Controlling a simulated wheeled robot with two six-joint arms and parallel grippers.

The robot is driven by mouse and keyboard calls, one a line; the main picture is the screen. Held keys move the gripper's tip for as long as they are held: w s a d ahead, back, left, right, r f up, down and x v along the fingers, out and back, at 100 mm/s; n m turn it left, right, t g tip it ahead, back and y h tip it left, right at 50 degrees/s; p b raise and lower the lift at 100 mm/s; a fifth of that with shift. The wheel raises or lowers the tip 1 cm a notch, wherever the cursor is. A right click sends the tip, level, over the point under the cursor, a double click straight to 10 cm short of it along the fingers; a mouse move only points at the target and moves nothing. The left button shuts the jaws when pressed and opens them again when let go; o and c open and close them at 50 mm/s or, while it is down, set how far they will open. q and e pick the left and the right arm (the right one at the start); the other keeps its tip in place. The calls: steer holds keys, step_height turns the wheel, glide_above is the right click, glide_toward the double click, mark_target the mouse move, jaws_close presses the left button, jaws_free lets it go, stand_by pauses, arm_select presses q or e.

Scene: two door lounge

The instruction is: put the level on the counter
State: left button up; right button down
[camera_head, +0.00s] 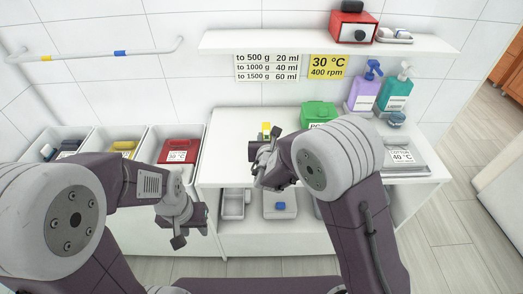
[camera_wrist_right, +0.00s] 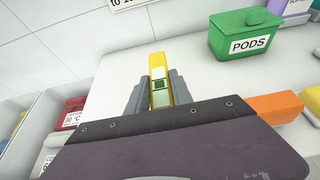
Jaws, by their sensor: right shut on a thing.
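The level (camera_wrist_right: 158,80) is a yellow bar with a pale face and a green vial window. My right gripper (camera_wrist_right: 158,92) is shut on it, one grey finger on each side. In the head view the level (camera_head: 266,129) shows as a small yellow and green piece at my right gripper (camera_head: 268,140), over the left part of the white counter (camera_head: 231,122). I cannot tell whether it touches the counter. My left gripper (camera_head: 188,224) is low in front of the bins, away from the level; its fingers are not clear.
A green pods box (camera_head: 318,112) stands on the counter, right of the level. An orange object (camera_wrist_right: 277,107) shows beside my right gripper. Open bins (camera_head: 191,138) stand left. A wall shelf (camera_head: 290,43) hangs above.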

steer(key=a+f, duration=0.1)
steer(key=s+a+f, duration=0.1)
steer(key=a, duration=0.1)
steer(key=shift+s+a, duration=0.1)
steer(key=shift+a, duration=0.2)
steer(key=shift+f, duration=2.1)
steer(key=shift+d+f+b, duration=0.1)
steer(key=shift+f+b, duration=0.1)
steer(key=shift+b, duration=0.15)
steer(key=c, duration=1.1)
jaws_free()
steer(key=shift+r, duration=0.2)
steer(key=shift+s+r+p, duration=0.15)
steer(key=shift+p, duration=0.2)
steer(key=v, duration=1.1)
steer(key=shift+s, duration=0.4)
